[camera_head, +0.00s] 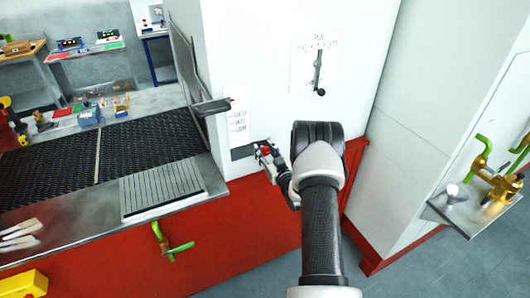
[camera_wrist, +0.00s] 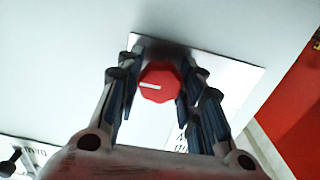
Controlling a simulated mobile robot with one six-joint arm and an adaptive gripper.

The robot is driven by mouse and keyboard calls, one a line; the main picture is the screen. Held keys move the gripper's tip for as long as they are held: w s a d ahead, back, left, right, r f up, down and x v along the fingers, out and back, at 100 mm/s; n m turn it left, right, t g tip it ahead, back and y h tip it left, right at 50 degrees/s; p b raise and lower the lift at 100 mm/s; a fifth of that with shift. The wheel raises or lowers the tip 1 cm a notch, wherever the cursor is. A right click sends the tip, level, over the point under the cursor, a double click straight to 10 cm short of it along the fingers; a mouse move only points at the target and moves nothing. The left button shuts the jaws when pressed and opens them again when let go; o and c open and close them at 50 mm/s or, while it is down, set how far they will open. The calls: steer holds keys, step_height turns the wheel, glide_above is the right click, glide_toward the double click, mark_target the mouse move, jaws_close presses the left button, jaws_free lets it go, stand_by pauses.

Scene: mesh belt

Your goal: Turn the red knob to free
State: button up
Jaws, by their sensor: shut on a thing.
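The red knob (camera_wrist: 160,82) has a faceted rim and a white pointer line. It sits on a plate (camera_wrist: 225,68) on the white wall panel. In the wrist view my gripper (camera_wrist: 158,88) has a finger on each side of the knob and is shut on it. The white line lies nearly level in that view. In the head view my gripper (camera_head: 266,152) is at the lower left of the white panel, with a bit of red between its fingers. The lettering on the knob's plate is mostly hidden by my fingers.
A black lever (camera_head: 319,75) on a labelled plate is above my arm. Green-handled brass valves (camera_head: 487,165) stand at the right. Grey floor is open at the lower right.

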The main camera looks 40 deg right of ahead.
steer(key=n+b, duration=0.3)
steer(key=b, duration=0.2)
steer(key=n+b, duration=0.2)
steer(key=shift+f+n+b, duration=0.25)
steer(key=shift+n+b, duration=0.05)
steer(key=n+b, duration=0.5)
steer(key=b, duration=0.2)
steer(key=shift+a+b, duration=0.1)
steer(key=shift+b, duration=0.25)
steer(key=n+b, duration=0.2)
steer(key=n, duration=0.1)
steer(key=shift+r, duration=0.1)
steer(key=shift+r+n, duration=0.1)
steer(key=shift+n, duration=2)
steer(key=o, duration=1.1)
